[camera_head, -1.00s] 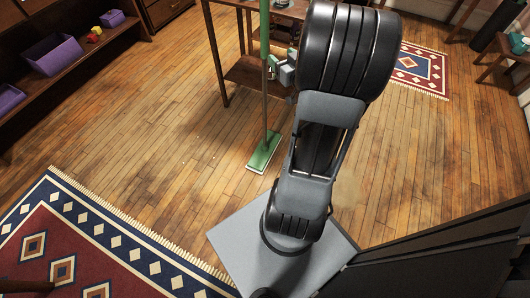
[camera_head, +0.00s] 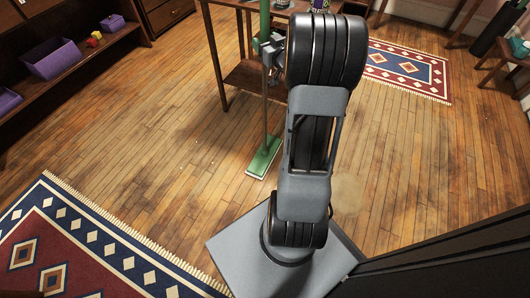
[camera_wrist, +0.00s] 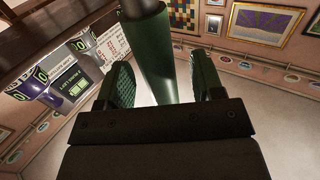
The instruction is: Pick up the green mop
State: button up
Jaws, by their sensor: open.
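The green mop stands upright against the wooden table in the head view, its flat green head (camera_head: 264,157) on the floor and its pole rising past the table edge. In the wrist view the green pole (camera_wrist: 154,60) passes between the two fingers of my gripper (camera_wrist: 160,82). The fingers are open, one on each side of the pole, with a gap visible at least on the right. In the head view my gripper (camera_head: 271,52) is beside the pole, partly hidden by my arm. The top of the mop is out of frame.
A wooden table (camera_head: 240,76) stands just behind the mop, with cups on top. A shelf with purple bins (camera_head: 55,59) is at the left. Patterned rugs lie at the lower left (camera_head: 75,250) and the upper right (camera_head: 408,70). The wooden floor between is clear.

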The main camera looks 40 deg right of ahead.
jog(key=shift+w+d, duration=0.15)
jog(key=shift+w, duration=1.15)
jog(key=c, duration=0.9)
jog(key=shift+r, duration=0.1)
jog(key=shift+c, duration=0.5)
jog(key=shift+r, duration=0.15)
